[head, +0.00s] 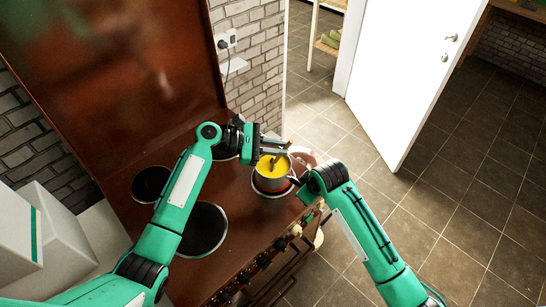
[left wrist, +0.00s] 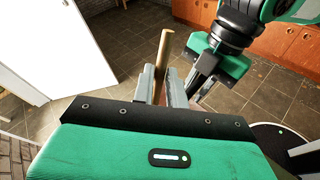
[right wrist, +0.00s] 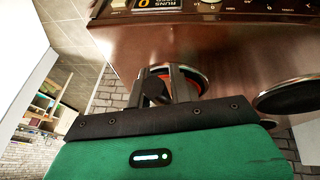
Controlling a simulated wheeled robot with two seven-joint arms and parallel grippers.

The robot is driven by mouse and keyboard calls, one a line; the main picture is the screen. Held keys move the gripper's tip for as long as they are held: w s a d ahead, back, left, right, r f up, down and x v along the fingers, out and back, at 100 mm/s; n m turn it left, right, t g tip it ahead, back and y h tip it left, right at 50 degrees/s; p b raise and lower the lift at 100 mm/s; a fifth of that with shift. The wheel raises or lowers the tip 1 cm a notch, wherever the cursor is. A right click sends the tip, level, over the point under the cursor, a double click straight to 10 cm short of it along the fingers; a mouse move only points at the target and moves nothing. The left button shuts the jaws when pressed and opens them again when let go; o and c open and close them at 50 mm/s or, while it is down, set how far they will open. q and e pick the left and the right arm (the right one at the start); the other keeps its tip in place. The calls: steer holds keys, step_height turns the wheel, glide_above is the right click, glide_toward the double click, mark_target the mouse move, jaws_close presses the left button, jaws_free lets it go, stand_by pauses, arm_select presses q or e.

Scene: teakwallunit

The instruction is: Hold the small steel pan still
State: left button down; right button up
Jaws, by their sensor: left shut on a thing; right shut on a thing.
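The small steel pan (head: 267,186) sits on the right burner of the brown stove, with yellow contents (head: 266,166) inside. My right gripper (head: 302,178) is at the pan's right side; in the right wrist view its jaws (right wrist: 168,82) are shut on the dark pan handle (right wrist: 153,90). The pan's body is mostly hidden there. My left gripper (head: 284,147) is above the pan's far rim. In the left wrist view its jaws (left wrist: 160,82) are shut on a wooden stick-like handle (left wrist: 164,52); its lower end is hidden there.
The stove (head: 155,215) has other dark burners, one large (head: 203,230) and one at the left (head: 150,184). A raised brown panel stands behind it. Knobs (head: 264,260) line its front edge. A white door (head: 412,70) stands open beyond, over clear tiled floor.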

arm_select(q)
step_height(320, 180, up, 6)
steer(key=s+d, duration=0.1)
steer(key=s, duration=0.1)
steer(key=shift+d, duration=0.4)
steer(key=shift+r, duration=0.1)
stand_by(0.5)
steer(key=shift+r, duration=2.5)
arm_select(e)
steer(key=o, duration=0.5)
steer(key=shift+r, duration=0.75)
